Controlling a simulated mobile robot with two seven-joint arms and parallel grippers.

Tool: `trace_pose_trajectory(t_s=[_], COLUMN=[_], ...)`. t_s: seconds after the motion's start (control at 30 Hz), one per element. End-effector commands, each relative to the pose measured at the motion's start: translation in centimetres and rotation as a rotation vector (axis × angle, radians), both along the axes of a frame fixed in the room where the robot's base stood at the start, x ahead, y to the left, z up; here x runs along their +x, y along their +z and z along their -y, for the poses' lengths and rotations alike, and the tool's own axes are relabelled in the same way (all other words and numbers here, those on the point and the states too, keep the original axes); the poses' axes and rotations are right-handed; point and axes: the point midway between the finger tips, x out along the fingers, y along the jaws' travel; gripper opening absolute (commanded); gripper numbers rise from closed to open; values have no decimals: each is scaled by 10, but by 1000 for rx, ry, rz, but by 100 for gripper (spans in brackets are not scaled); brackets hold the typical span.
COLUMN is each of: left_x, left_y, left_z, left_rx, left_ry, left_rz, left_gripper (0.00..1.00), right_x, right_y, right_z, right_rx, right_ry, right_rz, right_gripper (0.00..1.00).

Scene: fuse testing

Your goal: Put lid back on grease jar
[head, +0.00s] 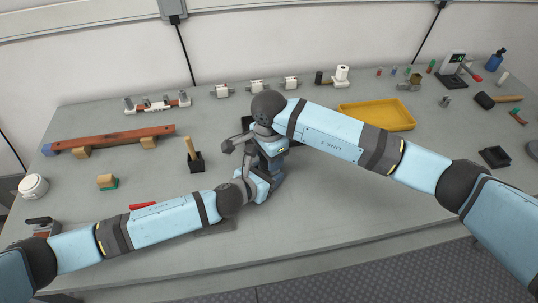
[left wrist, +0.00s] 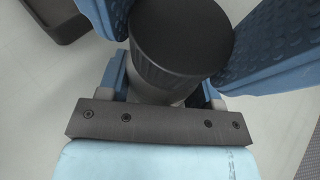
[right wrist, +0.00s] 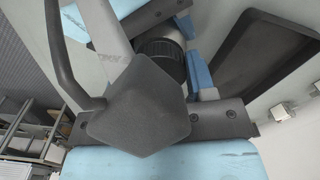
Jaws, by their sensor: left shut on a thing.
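The grease jar stands at the middle of the table, mostly hidden by my grippers in the head view. Its black ridged lid (left wrist: 180,38) is on top of the grey jar body (left wrist: 150,96) in the left wrist view. The lid (right wrist: 163,62) also shows in the right wrist view; I cannot tell if it is fully seated. My left gripper (head: 268,180) is shut on the jar from the side. My right gripper (head: 270,160) reaches down from above. Its blue fingers flank the lid, and I cannot tell whether they press on it.
A dark tray (right wrist: 270,52) lies close behind the grippers. A yellow tray (head: 375,117) is at the back right. A brush in a black holder (head: 195,163) and a red-handled tool (head: 142,206) lie to the left. The front right of the table is clear.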

Motion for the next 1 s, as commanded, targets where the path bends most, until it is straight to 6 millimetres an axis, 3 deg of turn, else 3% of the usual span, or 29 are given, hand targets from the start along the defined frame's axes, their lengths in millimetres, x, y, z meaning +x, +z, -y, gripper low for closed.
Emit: trace_pose_trajectory(t_s=[0.27, 0.57, 0.6, 0.67, 1.0], left_x=[0, 0, 0, 0, 0], left_y=[0, 0, 0, 0, 0], left_z=[0, 0, 0, 0, 0], left_rx=[1, 0, 1, 1, 1], left_ry=[1, 1, 1, 1, 1], left_rz=[-1, -1, -1, -1, -1], left_gripper=[0, 0, 0, 0, 0], right_x=[0, 0, 0, 0, 0], right_y=[0, 0, 0, 0, 3], right_z=[1, 1, 1, 1, 0], right_rx=[-1, -1, -2, -1, -1], right_ry=[-258, -280, -280, -280, -278], right_rz=[1, 1, 0, 1, 2], right_gripper=[22, 22, 60, 74, 76])
